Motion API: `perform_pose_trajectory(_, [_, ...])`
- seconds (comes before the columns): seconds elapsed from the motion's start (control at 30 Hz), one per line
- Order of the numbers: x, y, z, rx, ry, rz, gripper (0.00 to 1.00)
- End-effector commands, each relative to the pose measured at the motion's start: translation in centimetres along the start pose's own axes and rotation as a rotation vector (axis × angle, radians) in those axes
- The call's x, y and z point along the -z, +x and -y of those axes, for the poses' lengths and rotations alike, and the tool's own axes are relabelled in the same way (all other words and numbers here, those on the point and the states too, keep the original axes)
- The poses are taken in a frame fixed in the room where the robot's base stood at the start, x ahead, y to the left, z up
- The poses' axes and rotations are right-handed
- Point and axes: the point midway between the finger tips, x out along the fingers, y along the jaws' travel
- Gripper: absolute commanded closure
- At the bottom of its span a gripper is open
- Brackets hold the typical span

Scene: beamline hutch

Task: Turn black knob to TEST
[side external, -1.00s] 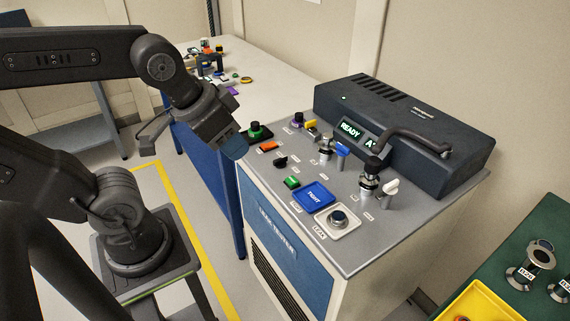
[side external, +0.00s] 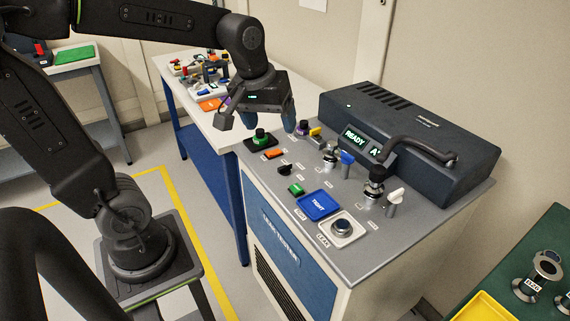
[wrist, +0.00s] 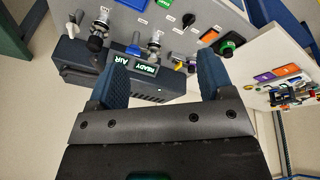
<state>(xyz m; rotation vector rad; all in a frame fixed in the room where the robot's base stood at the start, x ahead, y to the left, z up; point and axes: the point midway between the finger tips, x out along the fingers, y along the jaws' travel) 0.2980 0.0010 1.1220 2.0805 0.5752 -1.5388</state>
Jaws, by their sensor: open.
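A small black knob (side external: 285,169) sits on the grey sloping panel between an orange button and a green button. It also shows in the wrist view (wrist: 188,20) near the top. The small labels around it are too small to read. My gripper (side external: 265,118) is open and empty, pointing down above the panel's far left corner, well clear of the knob. In the wrist view my gripper's two blue fingers (wrist: 163,62) stand apart, with the display box between and beyond them.
A dark box with a READY display (side external: 358,139) and a raised black handle (side external: 415,147) stands at the panel's back. A green knob (side external: 260,139), valves with a blue lever (side external: 347,158) and a white lever (side external: 395,197), and a blue TIGHT plate (side external: 318,204) surround the black knob.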

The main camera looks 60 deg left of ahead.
Motion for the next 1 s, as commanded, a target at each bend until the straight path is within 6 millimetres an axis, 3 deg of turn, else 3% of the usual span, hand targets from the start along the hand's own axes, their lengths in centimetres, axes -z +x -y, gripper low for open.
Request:
perform_pose_trajectory(0.03, [2.0,1.3,0.1,0.029,-0.108,0.032,0.26])
perform_pose_trajectory(0.2, [7.4,5.6,1.2,0.116,-0.465,0.107,0.26])
perform_pose_trajectory(0.4, [11.6,10.3,3.2,0.204,-0.781,0.158,0.26])
perform_pose_trajectory(0.63, [12.8,12.6,4.2,0.241,-0.908,0.173,0.26])
perform_pose_trajectory(0.77, [12.5,13.8,4.3,0.242,-0.909,0.175,0.26])
perform_pose_trajectory(1.0, [11.2,18.2,4.9,0.243,-0.906,0.177,0.26])
